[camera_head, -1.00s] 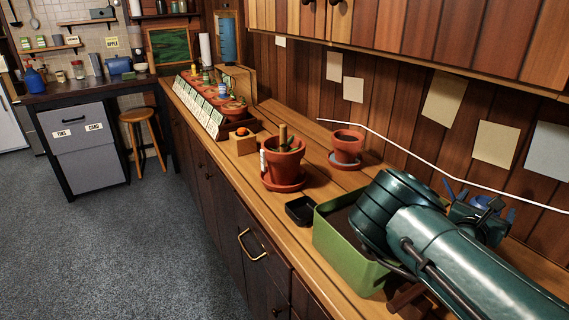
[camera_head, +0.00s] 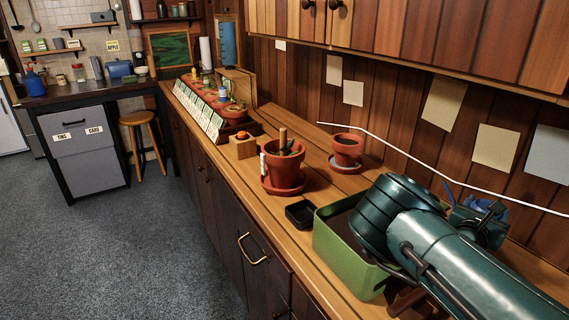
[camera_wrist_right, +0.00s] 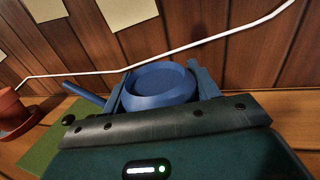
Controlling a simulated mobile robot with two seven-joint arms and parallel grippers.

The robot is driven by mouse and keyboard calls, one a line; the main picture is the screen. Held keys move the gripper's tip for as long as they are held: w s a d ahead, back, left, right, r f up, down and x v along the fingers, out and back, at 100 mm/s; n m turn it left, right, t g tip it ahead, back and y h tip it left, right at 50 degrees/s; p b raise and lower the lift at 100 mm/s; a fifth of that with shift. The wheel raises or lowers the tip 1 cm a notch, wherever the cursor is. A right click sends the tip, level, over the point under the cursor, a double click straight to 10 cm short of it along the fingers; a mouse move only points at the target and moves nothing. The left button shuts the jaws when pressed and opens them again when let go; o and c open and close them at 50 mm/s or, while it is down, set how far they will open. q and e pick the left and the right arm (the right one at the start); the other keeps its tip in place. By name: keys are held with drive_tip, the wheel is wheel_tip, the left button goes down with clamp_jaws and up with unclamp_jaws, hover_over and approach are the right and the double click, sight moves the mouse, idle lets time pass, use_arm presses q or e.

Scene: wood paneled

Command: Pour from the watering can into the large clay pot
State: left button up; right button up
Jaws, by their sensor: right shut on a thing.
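The large clay pot (camera_head: 284,166) stands upright on a saucer in the middle of the counter, with a stake and a green plant in it. The watering can is blue and mostly hidden behind my right arm in the head view (camera_head: 489,207). In the right wrist view the watering can (camera_wrist_right: 160,86) shows its round body between the fingers, with its spout pointing left. My right gripper (camera_wrist_right: 161,79) is shut on it, to the right of the large pot and well apart from it. Whether the can is tilted is unclear. My left gripper is out of view.
A smaller clay pot (camera_head: 347,149) stands behind and right of the large one. A green bin (camera_head: 340,254) and a small black tray (camera_head: 300,213) lie between the large pot and my right arm. A white cable (camera_head: 400,153) runs along the wall. A wooden block (camera_head: 242,148) sits left.

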drive_tip(key=shift+r, duration=0.15)
drive_tip(key=shift+c, duration=1)
drive_tip(key=shift+r+p, duration=1.75)
drive_tip(key=shift+r, duration=0.7)
